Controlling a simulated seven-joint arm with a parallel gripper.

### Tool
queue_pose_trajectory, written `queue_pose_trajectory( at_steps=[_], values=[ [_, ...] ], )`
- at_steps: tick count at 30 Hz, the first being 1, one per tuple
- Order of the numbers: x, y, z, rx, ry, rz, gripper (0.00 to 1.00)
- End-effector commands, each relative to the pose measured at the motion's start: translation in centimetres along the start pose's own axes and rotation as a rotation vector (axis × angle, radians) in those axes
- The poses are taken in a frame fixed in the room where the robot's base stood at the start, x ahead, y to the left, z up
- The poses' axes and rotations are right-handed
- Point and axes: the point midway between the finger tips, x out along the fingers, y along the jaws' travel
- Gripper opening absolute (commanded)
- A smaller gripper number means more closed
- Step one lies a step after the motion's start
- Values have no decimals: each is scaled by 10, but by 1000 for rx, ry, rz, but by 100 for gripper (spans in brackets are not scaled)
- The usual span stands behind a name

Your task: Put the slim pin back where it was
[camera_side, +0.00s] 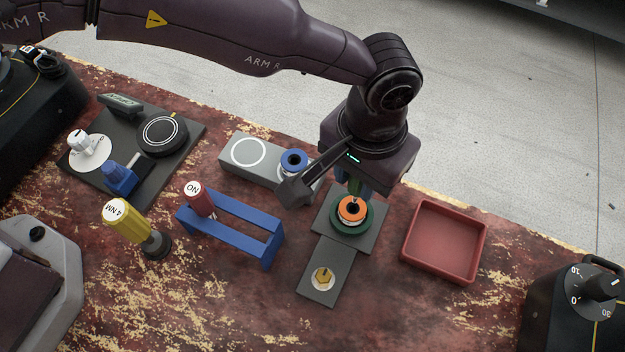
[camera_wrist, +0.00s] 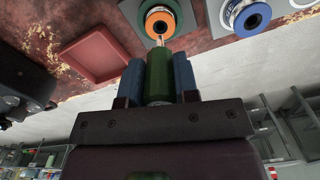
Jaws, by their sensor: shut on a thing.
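My gripper (camera_side: 356,186) is shut on a green-handled piece (camera_wrist: 158,72), held between its two blue fingers in the wrist view. A slim metal pin (camera_wrist: 160,40) sticks out of the far end of the green handle, toward an orange ring (camera_side: 351,207) with a dark hole. The ring sits on a round dark green base (camera_side: 338,226) on a grey plate. In the wrist view the pin's tip overlaps the near edge of the orange ring (camera_wrist: 148,21). I cannot tell whether it touches. In the side view my gripper hides most of the green piece.
A red tray (camera_side: 445,241) stands right of the plate. A grey block (camera_side: 269,167) with a blue ring (camera_side: 294,158) is behind left. A blue rack (camera_side: 229,238) holds a red-handled tool (camera_side: 197,198); a yellow tool (camera_side: 130,218) stands left. A brass hex piece (camera_side: 322,278) sits in front.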

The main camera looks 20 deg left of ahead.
Motion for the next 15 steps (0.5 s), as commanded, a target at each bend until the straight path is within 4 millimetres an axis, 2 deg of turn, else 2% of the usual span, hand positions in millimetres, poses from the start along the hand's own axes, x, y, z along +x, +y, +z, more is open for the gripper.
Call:
queue_pose_trajectory(
  at_steps=[4, 7, 11, 15],
  values=[
    [-4, 0, -2, -1, 2, 2, 8],
    [-18, 3, -6, -3, 5, 4, 8],
    [-60, 1, -6, -4, 7, 5, 8],
    [-102, -14, 14, -21, 4, 4, 8]
  ],
)
